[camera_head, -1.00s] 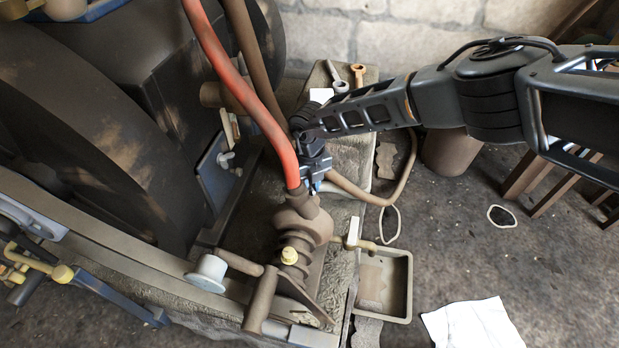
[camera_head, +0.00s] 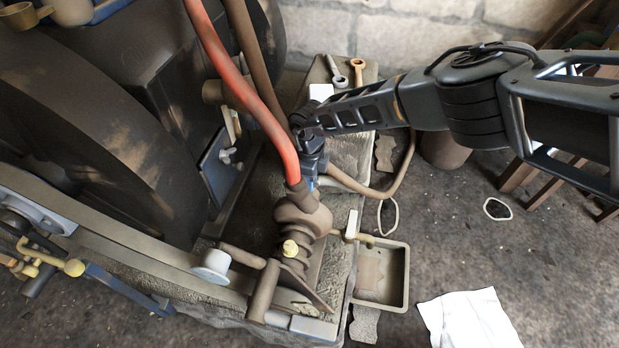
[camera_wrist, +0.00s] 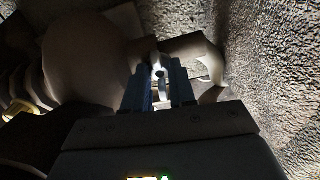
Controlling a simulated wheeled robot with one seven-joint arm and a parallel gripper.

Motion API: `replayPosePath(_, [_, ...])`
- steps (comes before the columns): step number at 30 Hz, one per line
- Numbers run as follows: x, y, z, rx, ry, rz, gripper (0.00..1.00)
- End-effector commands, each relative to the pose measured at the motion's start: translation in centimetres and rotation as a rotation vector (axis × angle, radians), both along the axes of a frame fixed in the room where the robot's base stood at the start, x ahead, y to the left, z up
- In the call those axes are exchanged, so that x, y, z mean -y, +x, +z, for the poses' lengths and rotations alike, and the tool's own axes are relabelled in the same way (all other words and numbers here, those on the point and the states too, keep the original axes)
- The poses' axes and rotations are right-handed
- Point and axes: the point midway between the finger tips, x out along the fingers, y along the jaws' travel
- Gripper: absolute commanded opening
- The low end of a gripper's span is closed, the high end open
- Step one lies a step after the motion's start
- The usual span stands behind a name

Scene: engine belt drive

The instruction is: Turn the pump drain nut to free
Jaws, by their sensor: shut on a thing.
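The rusty brown pump (camera_head: 303,217) stands on the stone base, with a red hose running up from its top. My gripper (camera_head: 312,183) is on the far side of the pump, beside the hose, and the hose and pump partly hide its fingers in the head view. In the wrist view my gripper (camera_wrist: 160,82) is shut on a small pale metal piece, which looks like the drain nut (camera_wrist: 160,65). The nut sits between the two fingertips, close beside the rounded pump body (camera_wrist: 88,55). Its thread and seat are hidden.
The red hose (camera_head: 255,90) passes close by my wrist. A shallow tray (camera_head: 402,280) lies right of the pump, with a white sheet (camera_head: 470,318) on the floor. Two wrenches (camera_head: 357,70) lie on the base behind my arm. A large dark wheel (camera_head: 95,130) fills the left.

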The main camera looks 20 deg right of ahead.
Motion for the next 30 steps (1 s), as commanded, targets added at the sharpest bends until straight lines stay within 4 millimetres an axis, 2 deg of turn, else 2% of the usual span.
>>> replayPosePath(9, [0.07, -0.02, -0.02, -0.001, -0.001, 0.083, 0.0])
replayPosePath(22, [0.06, -0.01, -0.03, 0.0, -0.001, 0.092, 0.0])
replayPosePath(23, [0.06, -0.01, -0.03, 0.0, -0.001, 0.092, 0.26])
replayPosePath(30, [0.03, -0.01, -0.02, -0.001, -0.001, 0.091, 0.49])
